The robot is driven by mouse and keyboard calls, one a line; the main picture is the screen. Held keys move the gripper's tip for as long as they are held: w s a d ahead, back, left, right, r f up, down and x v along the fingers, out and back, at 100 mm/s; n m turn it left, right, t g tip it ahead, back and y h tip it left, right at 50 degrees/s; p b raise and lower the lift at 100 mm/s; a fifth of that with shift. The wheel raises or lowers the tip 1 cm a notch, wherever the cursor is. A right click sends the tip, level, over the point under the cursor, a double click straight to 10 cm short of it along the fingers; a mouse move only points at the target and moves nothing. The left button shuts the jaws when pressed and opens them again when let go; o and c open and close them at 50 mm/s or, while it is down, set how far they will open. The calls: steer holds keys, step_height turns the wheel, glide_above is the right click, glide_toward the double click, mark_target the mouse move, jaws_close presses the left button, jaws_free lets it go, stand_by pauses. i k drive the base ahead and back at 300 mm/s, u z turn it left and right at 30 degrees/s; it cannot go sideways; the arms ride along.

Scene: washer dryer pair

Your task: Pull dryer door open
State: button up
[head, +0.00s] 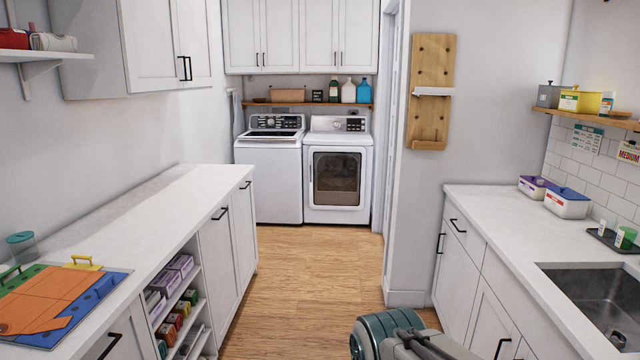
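The dryer (337,217) stands at the far end of the room, right of the top-loading washer (269,190). It is white, with a control panel on top. Its front door (337,178) has a dark rectangular window in a pale frame and looks shut. A handle-like strip shows at the left side of the window, small at this distance. Part of my arm (400,338) shows at the bottom edge, far from the dryer. My gripper is not in view.
A clear wooden floor aisle (310,270) leads to the machines. The left counter (150,220) and right counter (500,215) border it. A wall end with a pegboard (431,60) juts in on the right, narrowing the way.

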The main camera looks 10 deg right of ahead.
mark_target(336, 175)
steer(key=z, duration=0.15)
steer(key=i, duration=2.35)
steer(key=z, duration=0.35)
steer(key=i, duration=5.05)
